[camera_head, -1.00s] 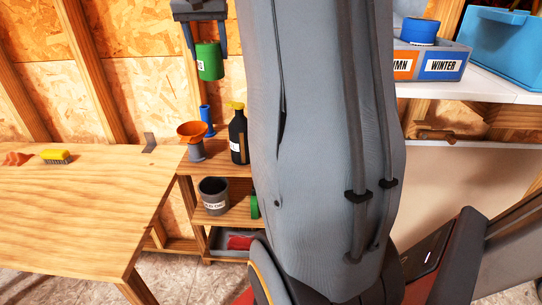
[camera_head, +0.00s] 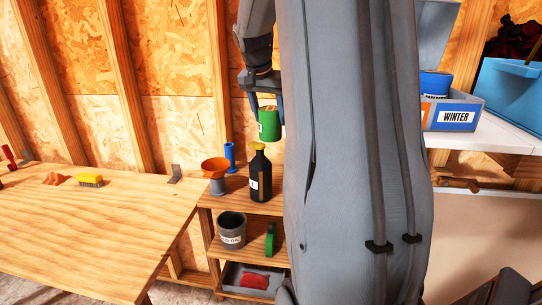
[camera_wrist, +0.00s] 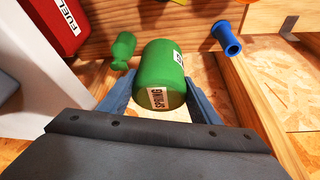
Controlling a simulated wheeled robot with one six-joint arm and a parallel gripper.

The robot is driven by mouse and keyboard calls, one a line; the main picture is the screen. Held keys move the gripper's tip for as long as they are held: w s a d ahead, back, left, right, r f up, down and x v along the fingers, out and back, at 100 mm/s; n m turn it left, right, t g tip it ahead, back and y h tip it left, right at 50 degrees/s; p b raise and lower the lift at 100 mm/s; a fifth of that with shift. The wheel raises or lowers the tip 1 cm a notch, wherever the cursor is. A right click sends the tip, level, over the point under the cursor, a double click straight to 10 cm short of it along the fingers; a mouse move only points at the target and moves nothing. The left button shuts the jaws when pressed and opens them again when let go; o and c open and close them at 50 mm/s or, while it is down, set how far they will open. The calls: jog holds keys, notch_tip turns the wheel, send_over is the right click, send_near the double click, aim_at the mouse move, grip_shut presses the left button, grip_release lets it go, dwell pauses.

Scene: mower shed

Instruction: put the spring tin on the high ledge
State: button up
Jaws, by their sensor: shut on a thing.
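The spring tin is a green tin (camera_head: 270,124) with a white label, held in the air before the board wall in the head view. In the wrist view the tin (camera_wrist: 165,65) shows the word SPRING on its label. My gripper (camera_head: 267,108) is shut on it, with a blue-grey finger on each side in the wrist view (camera_wrist: 158,92). A white-topped ledge (camera_head: 492,143) stands at the right in the head view, and I cannot tell if it is the high ledge. My arm hides the space between it and the tin.
On the ledge are a grey box with a WINTER label (camera_head: 457,117), a blue tin (camera_head: 435,84) and a light-blue bin (camera_head: 508,92). Below the held tin, a low wooden shelf carries an orange funnel (camera_head: 215,167) and a black bottle (camera_head: 260,175). A wooden bench (camera_head: 90,225) fills the left.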

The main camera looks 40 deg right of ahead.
notch_tip(320, 180, down, 15)
jog(key=shift+a+r+p, duration=0.1)
jog(key=shift+p, duration=1.1)
jog(key=shift+w+f, duration=0.1)
jog(key=shift+f, duration=0.1)
jog(key=o, duration=1.2)
jog(key=shift+o, duration=0.2)
jog(key=shift+r, duration=0.2)
